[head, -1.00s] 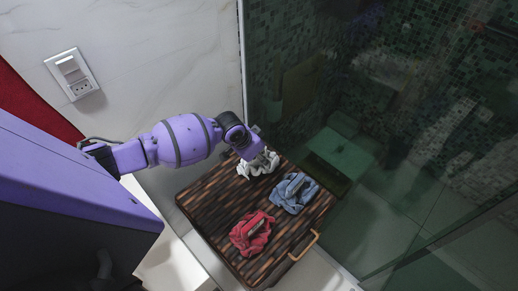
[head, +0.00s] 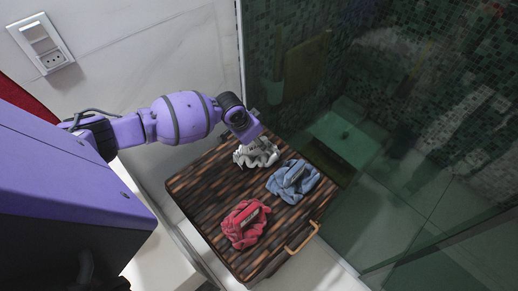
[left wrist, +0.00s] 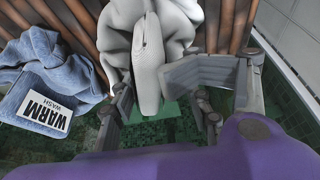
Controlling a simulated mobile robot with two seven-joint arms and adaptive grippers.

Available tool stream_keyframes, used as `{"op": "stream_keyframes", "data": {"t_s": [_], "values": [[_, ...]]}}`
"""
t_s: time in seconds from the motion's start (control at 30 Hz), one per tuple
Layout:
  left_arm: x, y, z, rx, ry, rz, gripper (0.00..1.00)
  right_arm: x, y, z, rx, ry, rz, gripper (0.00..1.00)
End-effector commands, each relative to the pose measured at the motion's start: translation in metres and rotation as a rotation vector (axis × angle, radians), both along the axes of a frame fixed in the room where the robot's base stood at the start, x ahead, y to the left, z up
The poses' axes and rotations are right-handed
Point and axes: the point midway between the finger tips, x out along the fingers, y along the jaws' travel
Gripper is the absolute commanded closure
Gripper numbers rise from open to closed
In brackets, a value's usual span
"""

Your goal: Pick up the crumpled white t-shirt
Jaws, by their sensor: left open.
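The crumpled white t-shirt (head: 254,155) lies at the far side of a dark wooden slatted hamper top. My left gripper (head: 256,138) is right at the shirt's far edge. In the left wrist view the left gripper (left wrist: 162,98) is open, its fingers apart on either side of a fold of the shirt. I cannot tell whether they touch it. My right gripper is not in view.
A blue cloth (head: 293,181) with a "WARM WASH" label and a red cloth (head: 245,224) lie on the same wooden top (head: 200,190). A handle (head: 303,238) is on its near right edge. A glass shower screen (head: 400,200) stands close on the right, a marble wall (head: 130,50) behind.

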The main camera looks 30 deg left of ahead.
Motion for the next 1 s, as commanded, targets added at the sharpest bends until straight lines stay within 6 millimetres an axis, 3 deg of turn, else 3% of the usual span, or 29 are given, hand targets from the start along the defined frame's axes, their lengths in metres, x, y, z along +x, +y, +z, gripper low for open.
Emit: {"op": "stream_keyframes", "data": {"t_s": [0.13,0.47,0.73,1.0], "values": [[0.003,0.002,0.006,0.002,-0.007,0.001,0.59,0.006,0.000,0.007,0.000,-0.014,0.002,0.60],[0.004,0.002,0.008,0.003,-0.011,0.001,1.00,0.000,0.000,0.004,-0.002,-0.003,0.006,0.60],[0.005,0.003,0.009,0.003,-0.013,0.001,1.00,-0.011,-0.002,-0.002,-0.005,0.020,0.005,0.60],[0.007,0.003,0.018,0.003,-0.016,0.002,1.00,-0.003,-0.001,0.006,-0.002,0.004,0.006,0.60]]}}
